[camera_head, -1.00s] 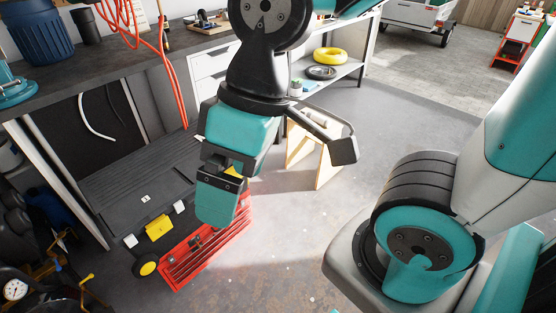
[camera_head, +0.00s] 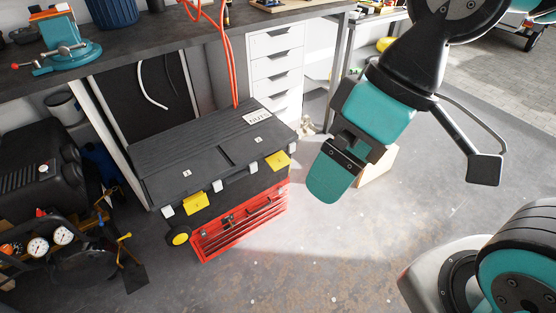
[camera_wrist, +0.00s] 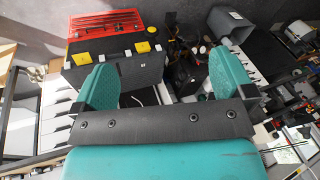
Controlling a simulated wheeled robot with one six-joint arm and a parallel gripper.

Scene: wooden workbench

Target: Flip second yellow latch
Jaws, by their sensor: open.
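A toolbox has a black lid (camera_head: 200,150) and a red drawer base (camera_head: 240,222). Two yellow latches sit along its front edge, a left latch (camera_head: 195,202) and a right latch (camera_head: 278,159). I cannot tell whether either is flipped. My gripper (camera_head: 328,185) is to the right of the toolbox, apart from it, pointing down. In the wrist view, my gripper (camera_wrist: 166,80) is open and empty between two teal fingers. That view also shows one latch (camera_wrist: 82,58) near the left finger and another (camera_wrist: 141,47) between the fingers, farther off.
A workbench (camera_head: 190,45) with a teal vise (camera_head: 62,45) stands behind the toolbox. White drawers (camera_head: 275,70) are at its right. An orange hose (camera_head: 228,60) hangs behind the lid. A black machine with gauges (camera_head: 50,240) is at the left. Floor in front is clear.

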